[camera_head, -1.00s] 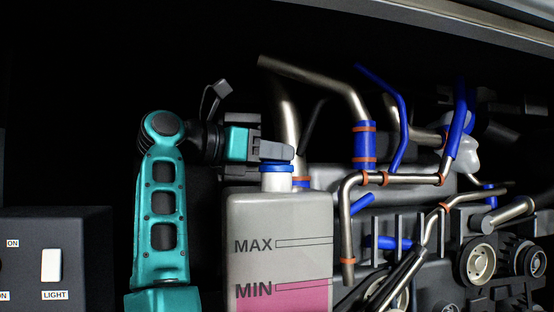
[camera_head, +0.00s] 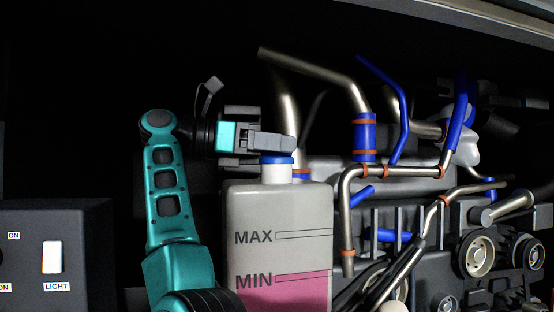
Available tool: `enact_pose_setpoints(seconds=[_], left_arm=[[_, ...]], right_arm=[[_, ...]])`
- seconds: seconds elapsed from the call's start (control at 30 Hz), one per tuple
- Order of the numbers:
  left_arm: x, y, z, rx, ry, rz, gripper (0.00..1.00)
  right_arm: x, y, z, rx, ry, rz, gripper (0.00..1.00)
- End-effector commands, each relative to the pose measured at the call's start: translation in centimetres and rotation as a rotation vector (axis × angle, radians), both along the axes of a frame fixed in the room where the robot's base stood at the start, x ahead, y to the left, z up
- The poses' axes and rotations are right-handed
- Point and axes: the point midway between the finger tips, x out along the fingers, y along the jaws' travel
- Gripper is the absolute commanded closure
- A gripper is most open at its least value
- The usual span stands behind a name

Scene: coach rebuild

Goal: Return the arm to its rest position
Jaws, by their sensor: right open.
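My right arm is teal and rises from the bottom, left of the coolant bottle. My right gripper (camera_head: 276,145) points right, with its grey fingers just above the bottle's blue cap (camera_head: 277,160). It is open, and I see nothing held between the fingers. They overlap the top of the cap in the picture, so I cannot tell whether they touch it. My left gripper is not in view.
The coolant bottle (camera_head: 285,215) stands upright with pink fluid near the MIN mark. Metal pipes with blue hoses (camera_head: 365,135) and pulleys (camera_head: 477,255) crowd the right. A dark switch box (camera_head: 85,245) stands at lower left. Dark space lies above the arm.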

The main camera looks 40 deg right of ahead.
Motion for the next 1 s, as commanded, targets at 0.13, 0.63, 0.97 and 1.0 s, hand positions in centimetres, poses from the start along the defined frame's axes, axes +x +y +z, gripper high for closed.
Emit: enact_pose_setpoints(seconds=[0.13,0.63,0.97,1.0], left_arm=[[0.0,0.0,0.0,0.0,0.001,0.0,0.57],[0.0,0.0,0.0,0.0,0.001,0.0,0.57],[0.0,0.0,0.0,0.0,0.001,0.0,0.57],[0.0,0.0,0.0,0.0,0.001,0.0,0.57]], right_arm=[[0.0,0.0,0.0,0.0,0.0,0.001,0.47],[0.1,0.3,0.1,0.0,0.0,0.002,0.28],[1.3,2.5,0.3,-0.001,0.0,0.002,0.28],[1.4,2.8,0.3,0.0,0.001,0.002,0.28]])
